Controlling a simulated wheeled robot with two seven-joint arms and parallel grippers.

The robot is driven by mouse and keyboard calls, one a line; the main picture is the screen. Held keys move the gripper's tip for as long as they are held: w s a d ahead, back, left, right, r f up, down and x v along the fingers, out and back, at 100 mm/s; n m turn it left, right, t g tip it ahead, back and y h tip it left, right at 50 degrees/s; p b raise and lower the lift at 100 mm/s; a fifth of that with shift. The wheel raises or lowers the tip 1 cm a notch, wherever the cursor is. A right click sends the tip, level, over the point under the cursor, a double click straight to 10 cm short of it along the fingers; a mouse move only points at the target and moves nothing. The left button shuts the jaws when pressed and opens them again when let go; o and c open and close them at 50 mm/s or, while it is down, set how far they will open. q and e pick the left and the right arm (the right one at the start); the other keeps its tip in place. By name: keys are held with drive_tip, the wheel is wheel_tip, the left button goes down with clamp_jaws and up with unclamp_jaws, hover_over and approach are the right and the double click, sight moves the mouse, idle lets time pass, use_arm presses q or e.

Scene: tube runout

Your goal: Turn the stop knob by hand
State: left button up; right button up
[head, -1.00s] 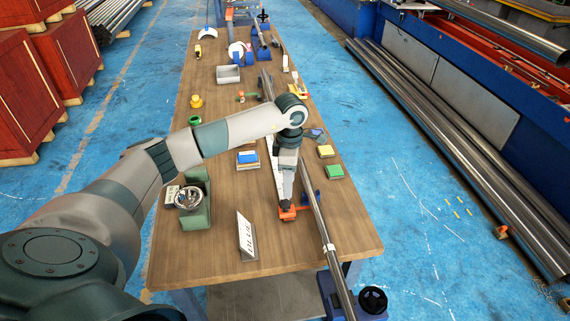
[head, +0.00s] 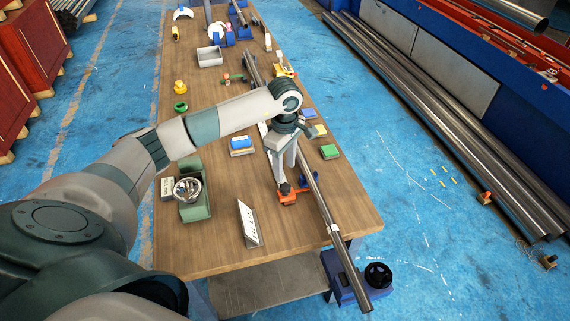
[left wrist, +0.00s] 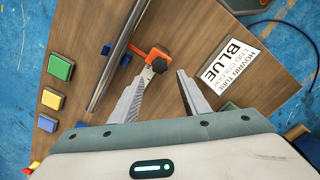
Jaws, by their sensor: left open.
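The stop is a small orange block (head: 289,199) with a black knob (head: 285,188) on top, beside a long steel tube (head: 317,203) near the table's front. My left gripper (head: 284,178) points down just above the knob, with two fingers apart. In the left wrist view the gripper (left wrist: 166,74) is open and empty. There the dark knob (left wrist: 158,66) shows beside the left fingertip, and the orange block (left wrist: 152,54) lies just beyond. Whether the finger touches the knob I cannot tell. My right gripper is not in view.
A sign reading BLUE (left wrist: 233,65) stands close to the gripper. A green holder with a round metal part (head: 188,190) stands at the left. Green (head: 329,152) and yellow (head: 319,130) blocks lie right of the tube. A blue tube stand (head: 350,280) is at the front.

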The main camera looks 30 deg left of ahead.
use_arm(q)
drive_tip(key=b, duration=0.2)
hover_over(285, 187)
drive_tip(key=shift+f, duration=2.25)
drive_tip(key=shift+f+b, duration=0.3)
drive_tip(key=shift+f, duration=1.3)
drive_tip(key=shift+w+r, duration=0.1)
drive_tip(key=shift+r, duration=0.05)
drive_tip(key=shift+b, duration=0.35)
drive_tip(key=c, duration=0.8)
